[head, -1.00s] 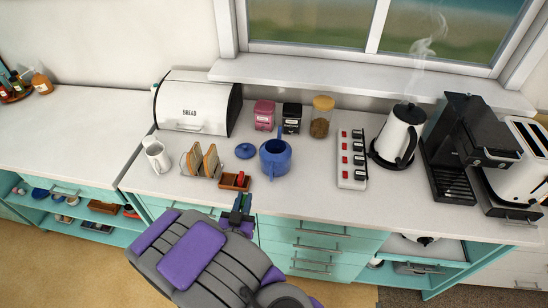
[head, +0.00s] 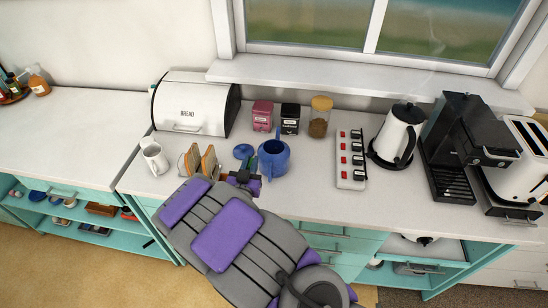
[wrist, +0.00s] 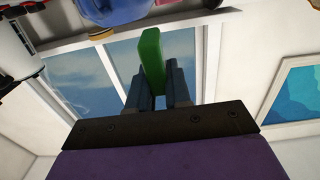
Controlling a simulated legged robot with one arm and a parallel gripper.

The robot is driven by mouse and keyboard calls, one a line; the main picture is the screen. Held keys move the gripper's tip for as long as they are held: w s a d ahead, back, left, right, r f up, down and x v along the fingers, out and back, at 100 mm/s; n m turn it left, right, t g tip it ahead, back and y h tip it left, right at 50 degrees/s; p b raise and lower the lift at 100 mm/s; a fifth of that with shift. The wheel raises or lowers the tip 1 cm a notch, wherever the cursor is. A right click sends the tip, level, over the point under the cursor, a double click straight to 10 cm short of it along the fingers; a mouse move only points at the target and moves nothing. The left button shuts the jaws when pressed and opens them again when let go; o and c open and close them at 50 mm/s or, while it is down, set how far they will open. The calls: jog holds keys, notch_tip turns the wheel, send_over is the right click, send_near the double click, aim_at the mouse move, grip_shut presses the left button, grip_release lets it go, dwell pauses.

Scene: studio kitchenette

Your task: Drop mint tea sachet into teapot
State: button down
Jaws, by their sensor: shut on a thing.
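The blue teapot (head: 274,160) stands open on the counter, and its blue lid (head: 243,151) lies left of it. My gripper (head: 243,176) is just in front and left of the teapot, near the counter's front edge. In the wrist view my gripper (wrist: 159,85) is shut on a flat green sachet (wrist: 151,50), which sticks out past the fingertips. Part of the blue teapot also shows at the top of the wrist view (wrist: 113,8). My arm hides the small wooden box in the head view.
A toast rack (head: 198,160) and a white mug (head: 155,158) stand to the left. Pink (head: 262,115) and black (head: 290,119) tins and a jar (head: 319,116) stand behind. A power strip (head: 351,158) and steaming kettle (head: 398,136) are right.

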jog(key=w+d+r, duration=0.8)
jog(key=w+r, duration=0.2)
jog(key=w, duration=0.2)
notch_tip(320, 180, down, 6)
jog(key=shift+r+b, duration=0.1)
jog(key=shift+b, duration=1.05)
jog(key=c, duration=1)
grip_release()
